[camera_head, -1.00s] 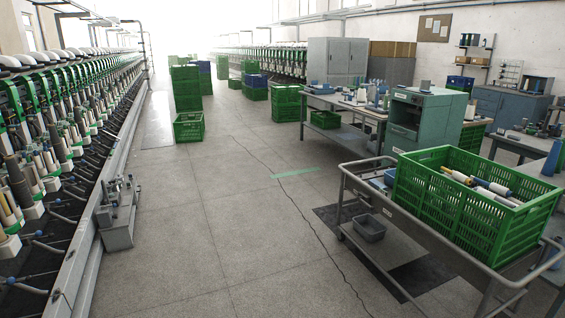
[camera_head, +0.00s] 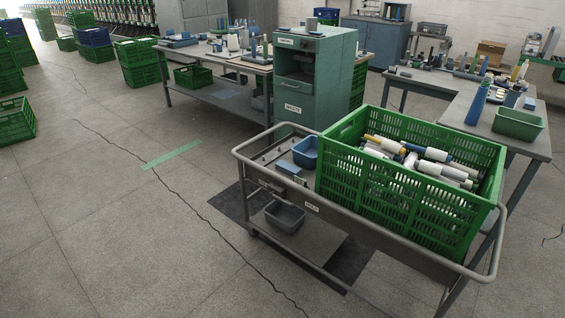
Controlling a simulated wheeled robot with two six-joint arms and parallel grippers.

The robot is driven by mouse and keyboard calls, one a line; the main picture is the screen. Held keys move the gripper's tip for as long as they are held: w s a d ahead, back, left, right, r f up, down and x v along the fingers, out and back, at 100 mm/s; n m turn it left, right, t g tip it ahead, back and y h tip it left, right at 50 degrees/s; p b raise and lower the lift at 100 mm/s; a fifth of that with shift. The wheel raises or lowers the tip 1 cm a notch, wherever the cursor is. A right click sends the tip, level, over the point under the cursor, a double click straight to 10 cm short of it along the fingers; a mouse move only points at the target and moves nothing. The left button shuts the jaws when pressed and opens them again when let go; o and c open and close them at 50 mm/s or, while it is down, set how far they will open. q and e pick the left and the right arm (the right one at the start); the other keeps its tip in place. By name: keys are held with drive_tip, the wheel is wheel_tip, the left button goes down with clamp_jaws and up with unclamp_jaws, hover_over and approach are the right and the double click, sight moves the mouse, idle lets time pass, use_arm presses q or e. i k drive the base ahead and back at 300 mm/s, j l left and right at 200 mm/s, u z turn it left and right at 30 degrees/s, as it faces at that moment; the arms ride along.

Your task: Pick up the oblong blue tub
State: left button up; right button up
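A blue tub (camera_head: 306,152) sits on the top deck of the grey cart (camera_head: 268,173), close against the left side of a large green crate (camera_head: 400,195). Part of the tub is hidden by the crate. A small flat blue item (camera_head: 288,167) lies in front of it on the same deck. A grey-blue tub (camera_head: 284,216) stands on the cart's lower shelf. Neither of my grippers is in view.
The crate holds several yarn cones and tubes (camera_head: 425,165). A green cabinet (camera_head: 315,80) stands behind the cart, and a workbench (camera_head: 480,110) with a green tub (camera_head: 518,123) stands at the right. The floor left of the cart is clear.

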sight(305, 152)
drive_tip(key=i+j+z, duration=0.35)
drive_tip(key=i, duration=0.15)
drive_tip(key=i+j+z, duration=0.75)
drive_tip(key=i+j, duration=0.2)
